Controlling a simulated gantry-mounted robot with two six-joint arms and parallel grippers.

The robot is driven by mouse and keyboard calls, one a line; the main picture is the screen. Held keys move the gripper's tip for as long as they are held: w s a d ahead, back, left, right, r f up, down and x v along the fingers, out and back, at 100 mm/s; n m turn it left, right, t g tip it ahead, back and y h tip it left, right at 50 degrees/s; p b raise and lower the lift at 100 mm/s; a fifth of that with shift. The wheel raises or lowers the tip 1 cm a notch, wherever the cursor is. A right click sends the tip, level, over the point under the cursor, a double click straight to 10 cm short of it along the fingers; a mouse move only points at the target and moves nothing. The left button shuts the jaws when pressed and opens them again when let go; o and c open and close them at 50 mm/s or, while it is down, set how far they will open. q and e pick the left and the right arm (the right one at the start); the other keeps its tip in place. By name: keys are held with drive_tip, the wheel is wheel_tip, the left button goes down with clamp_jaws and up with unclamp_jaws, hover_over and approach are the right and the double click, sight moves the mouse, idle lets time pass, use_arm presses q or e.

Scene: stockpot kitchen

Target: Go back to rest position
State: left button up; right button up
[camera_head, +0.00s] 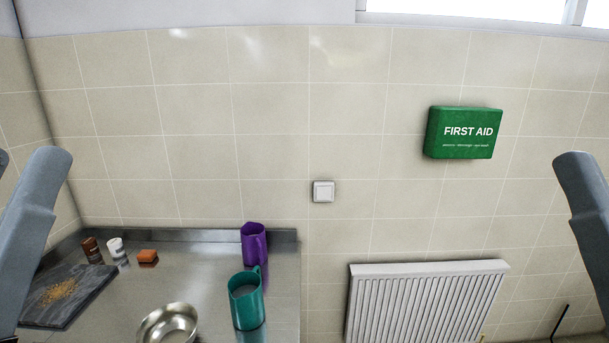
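My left arm shows as a grey link at the left edge of the head view, and my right arm as a grey link at the right edge. Neither gripper is in the frame, so their fingers and anything in them are hidden. Both visible links stand raised and apart from the counter items.
A radiator (425,305) and green first aid box (464,133) are right.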

use_arm(q)
wheel_tip(320, 180, up, 28)
drive_tip(key=p, duration=2.5)
drive_tip(key=shift+w+r, duration=0.15)
use_arm(e)
wheel_tip(320, 180, up, 28)
drive_tip(key=shift+r, duration=0.25)
use_arm(q)
drive_tip(key=shift+a, duration=0.1)
